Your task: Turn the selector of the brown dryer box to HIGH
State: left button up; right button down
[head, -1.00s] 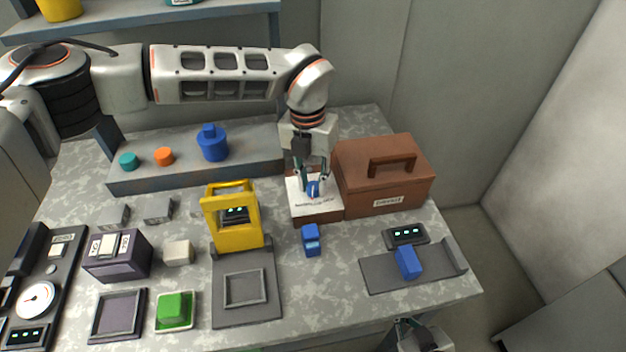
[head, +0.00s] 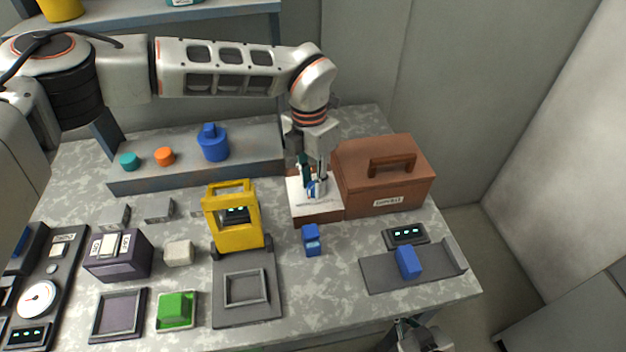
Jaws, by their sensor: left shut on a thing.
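The brown dryer box (head: 385,178) stands at the back right of the table, with a handle on its lid and a label on its front. Its lower left part has a white-topped panel (head: 318,208) that carries a small blue selector (head: 311,188). My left gripper (head: 315,187) points down over this panel and is shut on the blue selector. The fingers partly hide the selector, and its exact setting is too small to read. My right gripper (head: 408,326) shows only in part at the bottom edge, right of centre; its fingers are unclear.
A grey tray (head: 381,275) with a blue block (head: 408,262) lies at the right front. A grey raised shelf (head: 190,176) holds knobs and a blue jar (head: 212,145).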

aim_at(311, 184)
pick_arm(q)
jog(key=o, duration=1.1)
notch_tip(311, 184, up, 12)
jog(key=shift+w+a, duration=0.2)
jog(key=shift+a, duration=0.05)
